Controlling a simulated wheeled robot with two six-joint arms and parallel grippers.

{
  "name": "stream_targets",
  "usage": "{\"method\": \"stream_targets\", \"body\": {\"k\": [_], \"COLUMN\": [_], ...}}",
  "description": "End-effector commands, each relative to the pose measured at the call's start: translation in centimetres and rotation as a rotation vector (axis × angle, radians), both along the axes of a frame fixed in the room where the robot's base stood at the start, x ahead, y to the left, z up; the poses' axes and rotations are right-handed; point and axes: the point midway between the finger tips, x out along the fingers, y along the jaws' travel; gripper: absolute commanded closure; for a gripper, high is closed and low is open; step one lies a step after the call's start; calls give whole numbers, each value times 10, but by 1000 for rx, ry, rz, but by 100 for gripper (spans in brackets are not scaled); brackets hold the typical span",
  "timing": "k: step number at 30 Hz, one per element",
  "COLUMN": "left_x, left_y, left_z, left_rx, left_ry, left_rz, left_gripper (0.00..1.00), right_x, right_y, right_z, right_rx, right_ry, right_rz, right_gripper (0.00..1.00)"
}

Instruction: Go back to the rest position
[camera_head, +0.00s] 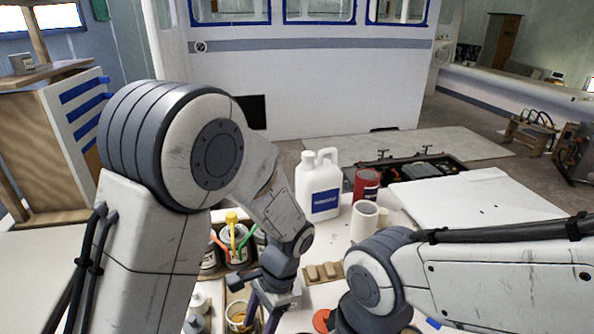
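My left arm comes in from the left and bends down over the work table. Its gripper (262,315) points down near the bottom edge, above the table beside a small wooden tray. Its dark fingers are partly cut off by the frame, and I cannot tell how far apart they are or whether they hold anything. My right arm comes in from the right and folds at a round joint near the bottom middle. Its gripper is not visible, being hidden by the arm or below the frame.
A white jug (318,186), a red can (366,184) and a white roll (363,220) stand behind the arms. An organizer with jars (236,252) lies behind the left gripper. A tan notched block (323,272) sits between the arms. A white panel (480,200) lies at right.

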Motion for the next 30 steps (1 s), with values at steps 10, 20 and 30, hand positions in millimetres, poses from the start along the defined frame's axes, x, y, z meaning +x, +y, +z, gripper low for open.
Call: {"method": "stream_targets", "body": {"k": [10,20,30], "left_x": [-67,-120,-123], "left_y": [-42,-55,-55], "left_z": [93,128,129], "left_rx": [-193,-349,-356], "left_ry": [-192,-259,-261], "left_rz": [147,255,263], "left_gripper": [38,38,38], "right_x": [0,0,0], "right_y": [0,0,0], "right_z": [14,21,20], "right_rx": [0,0,0], "right_ry": [0,0,0], "right_rz": [0,0,0], "right_gripper": [0,0,0]}}
